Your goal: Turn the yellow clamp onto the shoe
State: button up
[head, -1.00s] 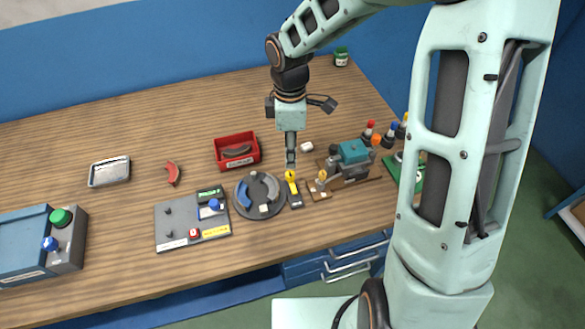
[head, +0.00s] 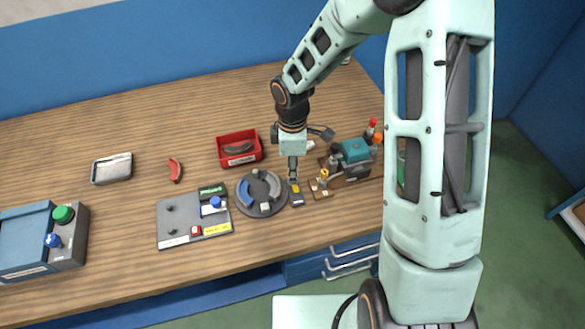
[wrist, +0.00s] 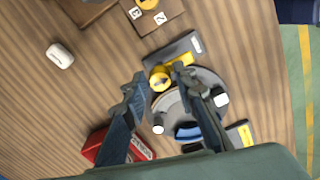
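The yellow clamp (wrist: 161,78) has a round knob with a dark mark and a short yellow arm. It sits on a dark block (wrist: 176,48) beside the round grey plate (wrist: 211,78). In the head view the plate (head: 259,211) carries a blue curved shoe (head: 243,194) and a grey curved piece; the blue shoe also shows in the wrist view (wrist: 187,132). My gripper (wrist: 160,76) is open, its fingertips on either side of the clamp knob, apart from each other. I cannot tell whether they touch it. In the head view my gripper (head: 293,178) hides most of the clamp.
A red bin (head: 239,161) stands behind the plate. A teal machine on a wooden base (head: 351,155) is close on the right. A grey panel (head: 176,235) with buttons lies left.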

grip_shut()
jog(key=shift+m, duration=0.3)
jog(key=m+b, duration=0.2)
jog(key=shift+f+m, duration=0.15)
jog(key=shift+m, duration=0.25)
jog(key=m+b, duration=0.3)
jog(key=m, duration=0.1)
jog(key=shift+m, duration=0.3)
jog(key=m+b, duration=0.2)
jog(key=m, duration=0.3)
jog(key=shift+s+b, duration=0.1)
jog(key=shift+b, duration=0.2)
jog(key=shift+m+b, duration=0.65)
jog(key=shift+m, duration=1.75)
jog(key=shift+a, duration=0.1)
jog(key=shift+o, duration=2.1)
grip_release()
